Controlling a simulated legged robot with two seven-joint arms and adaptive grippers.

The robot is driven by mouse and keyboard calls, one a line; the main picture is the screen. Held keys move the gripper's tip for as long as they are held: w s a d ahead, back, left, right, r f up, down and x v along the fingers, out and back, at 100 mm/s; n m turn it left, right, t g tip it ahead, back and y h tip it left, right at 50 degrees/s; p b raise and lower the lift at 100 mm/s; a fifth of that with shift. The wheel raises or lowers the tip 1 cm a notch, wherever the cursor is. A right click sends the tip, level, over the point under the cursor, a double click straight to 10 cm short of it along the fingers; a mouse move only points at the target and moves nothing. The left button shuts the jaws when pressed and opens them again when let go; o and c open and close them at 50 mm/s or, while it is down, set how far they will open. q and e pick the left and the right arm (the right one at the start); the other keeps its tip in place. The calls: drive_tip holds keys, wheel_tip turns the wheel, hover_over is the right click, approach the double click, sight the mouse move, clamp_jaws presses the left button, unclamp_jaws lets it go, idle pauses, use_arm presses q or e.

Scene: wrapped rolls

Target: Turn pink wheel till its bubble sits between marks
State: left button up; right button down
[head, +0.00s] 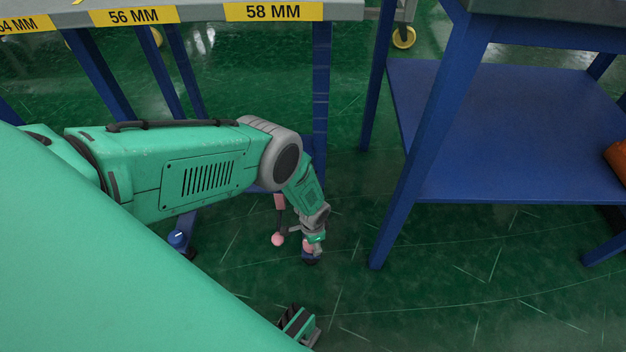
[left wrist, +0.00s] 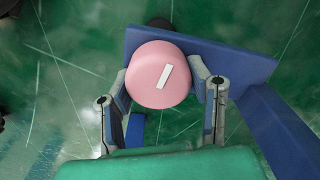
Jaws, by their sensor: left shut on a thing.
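The pink wheel (left wrist: 152,88) fills the middle of the left wrist view, its round face carrying a white bar mark set at a slant. My left gripper (left wrist: 165,88) has one finger on each side of it and is shut on it. In the head view, the left gripper (head: 310,244) is low, near the floor, with a bit of the pink wheel (head: 308,247) showing at its tips. A pink ball (head: 278,239) hangs beside it, below a small pink block (head: 279,201). I cannot make out a bubble or its marks.
A grey-topped bench with yellow labels such as 58 MM (head: 274,11) stands at the back on blue legs (head: 321,95). A blue table with a low shelf (head: 510,130) is to the right, an orange thing (head: 618,160) at its edge. Green floor (head: 440,290) lies open in front.

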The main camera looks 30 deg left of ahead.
use_arm(q)
drive_tip(key=shift+s+f, duration=0.1)
drive_tip(key=shift+s, duration=0.4)
drive_tip(key=o, duration=1.1)
drive_tip(key=shift+o, duration=0.2)
drive_tip(key=shift+w, duration=0.2)
drive_tip(key=shift+w, duration=0.1)
drive_tip(key=shift+w+r, duration=0.1)
drive_tip(key=shift+r, duration=0.6)
wheel_tip(320, 180, up, 11)
drive_tip(key=shift+f, duration=0.2)
drive_tip(key=shift+s, duration=0.2)
